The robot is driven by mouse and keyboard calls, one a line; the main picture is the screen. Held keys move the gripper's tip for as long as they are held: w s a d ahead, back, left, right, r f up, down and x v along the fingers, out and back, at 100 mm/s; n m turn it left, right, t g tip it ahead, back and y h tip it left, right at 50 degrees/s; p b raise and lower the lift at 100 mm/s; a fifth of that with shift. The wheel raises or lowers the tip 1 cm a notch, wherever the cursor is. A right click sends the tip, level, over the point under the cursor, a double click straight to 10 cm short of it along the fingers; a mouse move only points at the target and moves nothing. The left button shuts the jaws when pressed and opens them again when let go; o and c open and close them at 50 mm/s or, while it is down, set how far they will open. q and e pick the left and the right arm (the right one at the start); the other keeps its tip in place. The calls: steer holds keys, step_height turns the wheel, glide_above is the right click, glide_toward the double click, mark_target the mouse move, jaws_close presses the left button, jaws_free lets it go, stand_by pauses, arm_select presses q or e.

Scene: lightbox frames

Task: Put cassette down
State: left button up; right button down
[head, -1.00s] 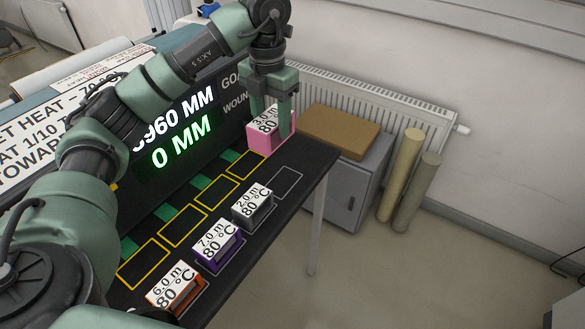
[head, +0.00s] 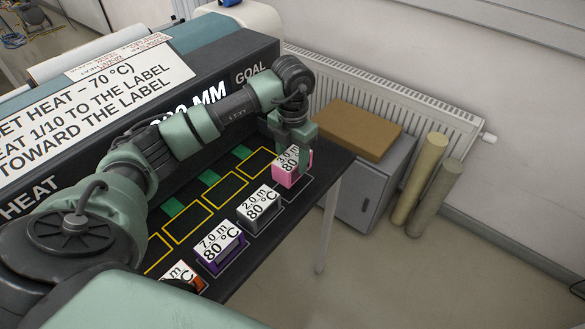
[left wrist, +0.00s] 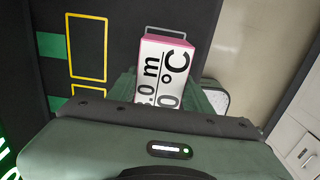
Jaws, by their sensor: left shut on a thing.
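My left gripper (head: 291,158) is shut on the pink-edged cassette (head: 287,167), whose white label reads 3.0 m and 80 °C. In the head view the cassette is over the grey-outlined slot (head: 305,189) at the right end of the front row. I cannot tell whether it touches the table. In the left wrist view the cassette (left wrist: 165,68) sits between the fingers, its lower part hidden by the gripper body. My right gripper is not in view.
A grey 2.0 m cassette (head: 259,207), a purple 7.0 m cassette (head: 219,243) and an orange cassette (head: 184,275) stand along the front row. Yellow-outlined slots (head: 223,189) behind them are empty. The table's right edge is close to the gripper. A cabinet (head: 362,180) stands beyond it.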

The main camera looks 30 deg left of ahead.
arm_select(q)
steer(key=shift+f, duration=0.3)
step_height(320, 180, down, 4)
steer(key=shift+r+p, duration=0.25)
steer(key=shift+p, duration=0.15)
steer(key=shift+f, duration=0.45)
steer(key=o, duration=1.5)
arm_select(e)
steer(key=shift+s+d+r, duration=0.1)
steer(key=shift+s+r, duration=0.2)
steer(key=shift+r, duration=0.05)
arm_select(q)
steer(key=shift+r, duration=0.1)
